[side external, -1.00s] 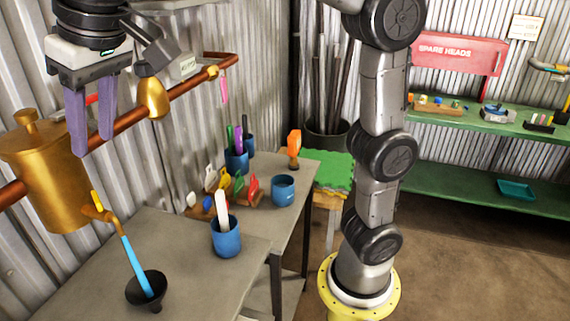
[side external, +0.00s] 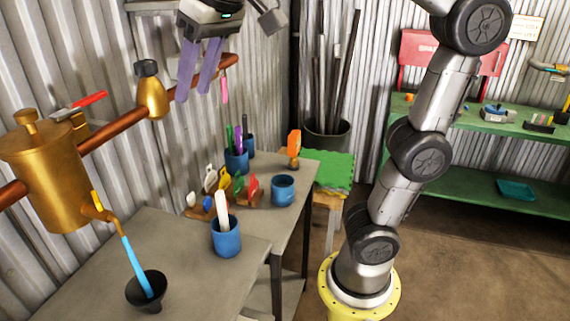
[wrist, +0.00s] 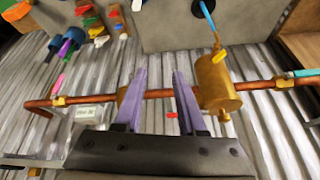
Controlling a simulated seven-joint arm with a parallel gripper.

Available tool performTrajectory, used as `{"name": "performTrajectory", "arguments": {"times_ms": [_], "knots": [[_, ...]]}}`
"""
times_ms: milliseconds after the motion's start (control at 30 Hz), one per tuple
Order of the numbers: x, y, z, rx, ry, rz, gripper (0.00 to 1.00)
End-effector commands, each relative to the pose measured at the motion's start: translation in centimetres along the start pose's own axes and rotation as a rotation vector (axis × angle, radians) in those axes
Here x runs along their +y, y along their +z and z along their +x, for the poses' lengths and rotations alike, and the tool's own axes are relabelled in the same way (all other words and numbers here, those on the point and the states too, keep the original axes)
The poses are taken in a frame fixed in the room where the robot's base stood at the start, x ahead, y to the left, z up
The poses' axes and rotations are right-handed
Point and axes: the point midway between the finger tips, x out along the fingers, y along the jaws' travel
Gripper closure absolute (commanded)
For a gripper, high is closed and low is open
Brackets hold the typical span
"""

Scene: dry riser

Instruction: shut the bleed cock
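A brass pot (side external: 45,175) sits on the copper pipe at the left. From its lower side comes a small brass cock with a yellow lever (side external: 97,201), which looks like the bleed cock. A blue tube (side external: 136,266) runs from it down into a black funnel (side external: 147,291). In the wrist view the pot (wrist: 216,82), yellow lever (wrist: 219,55) and blue tube (wrist: 207,14) are right of the fingers. My gripper (side external: 192,94) has purple fingers, apart and empty, up and to the right of the pot. In the wrist view it (wrist: 160,78) spans the pipe, touching nothing clearly.
The copper pipe (side external: 118,127) runs along the corrugated wall. A red lever (side external: 90,99) and a brass fitting (side external: 151,95) are on it. A pink tag (side external: 224,90) hangs farther along. Blue cups (side external: 226,238) and coloured pieces stand on the grey bench (side external: 195,270).

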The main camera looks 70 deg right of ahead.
Motion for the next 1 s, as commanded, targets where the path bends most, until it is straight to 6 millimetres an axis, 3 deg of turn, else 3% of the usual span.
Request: {"name": "performTrajectory", "arguments": {"times_ms": [500,1000], "knots": [[6.1,6.5,3.0,0.011,0.004,0.019,0.6],[9.0,13.2,7.9,0.02,-0.009,-0.027,0.6]]}}
